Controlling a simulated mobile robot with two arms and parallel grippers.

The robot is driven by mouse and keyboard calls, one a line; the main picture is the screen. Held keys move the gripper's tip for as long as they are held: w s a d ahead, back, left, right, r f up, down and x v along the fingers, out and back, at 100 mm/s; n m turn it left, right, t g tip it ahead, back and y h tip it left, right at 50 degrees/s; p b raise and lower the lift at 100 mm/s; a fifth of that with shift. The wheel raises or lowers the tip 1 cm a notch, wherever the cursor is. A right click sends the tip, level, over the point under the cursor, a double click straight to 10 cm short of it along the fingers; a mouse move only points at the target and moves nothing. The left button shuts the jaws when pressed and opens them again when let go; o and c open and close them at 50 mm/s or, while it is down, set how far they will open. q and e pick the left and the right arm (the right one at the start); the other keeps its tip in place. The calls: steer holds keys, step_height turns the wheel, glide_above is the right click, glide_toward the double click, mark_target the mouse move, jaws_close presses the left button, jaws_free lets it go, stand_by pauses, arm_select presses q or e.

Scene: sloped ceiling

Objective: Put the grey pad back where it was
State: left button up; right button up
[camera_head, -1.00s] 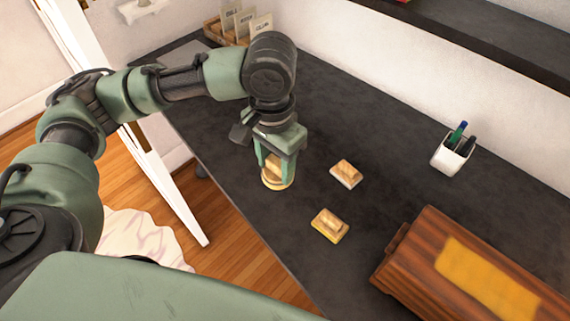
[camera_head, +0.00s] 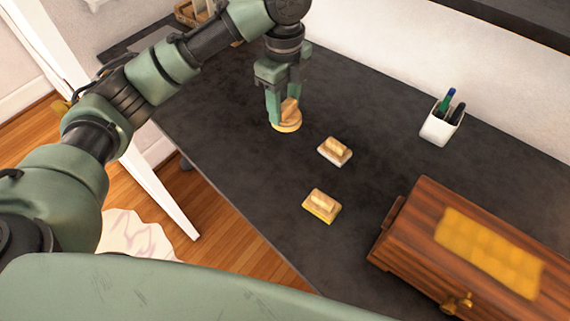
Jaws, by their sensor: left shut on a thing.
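My left gripper (camera_head: 283,105) is shut on the wooden handle of a round pad (camera_head: 287,126) with a pale yellowish base. The round pad is upright, at or just above the dark desk; I cannot tell if it touches. To its right and nearer me lies a wooden-handled pad with a whitish-grey base (camera_head: 335,152). Nearer still lies a rectangular pad with a yellow base (camera_head: 321,206). No pad looks clearly dark grey. My right gripper is not in view.
A brown wooden box (camera_head: 415,235) with a yellow patch on top and a brass knob stands at the right. A white pen cup (camera_head: 441,127) stands near the wall. A wooden card holder (camera_head: 190,12) is at the far left, partly behind my arm. The desk (camera_head: 225,165) is clear around the pads.

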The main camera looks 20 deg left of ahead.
arm_select(q)
step_height(320, 180, down, 14)
steer(key=shift+a+p, duration=0.1)
steer(key=shift+p, duration=0.55)
steer(key=shift+f, duration=2.6)
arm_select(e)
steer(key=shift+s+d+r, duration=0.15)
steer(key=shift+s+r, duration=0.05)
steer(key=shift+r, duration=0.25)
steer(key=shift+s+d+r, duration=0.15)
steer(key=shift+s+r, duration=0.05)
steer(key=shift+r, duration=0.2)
arm_select(q)
steer(key=shift+f, duration=0.1)
steer(key=o, duration=1.1)
steer(key=shift+o, duration=0.5)
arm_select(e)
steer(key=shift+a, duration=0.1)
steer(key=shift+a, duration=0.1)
arm_select(q)
step_height(320, 180, up, 12)
steer(key=b, duration=0.1)
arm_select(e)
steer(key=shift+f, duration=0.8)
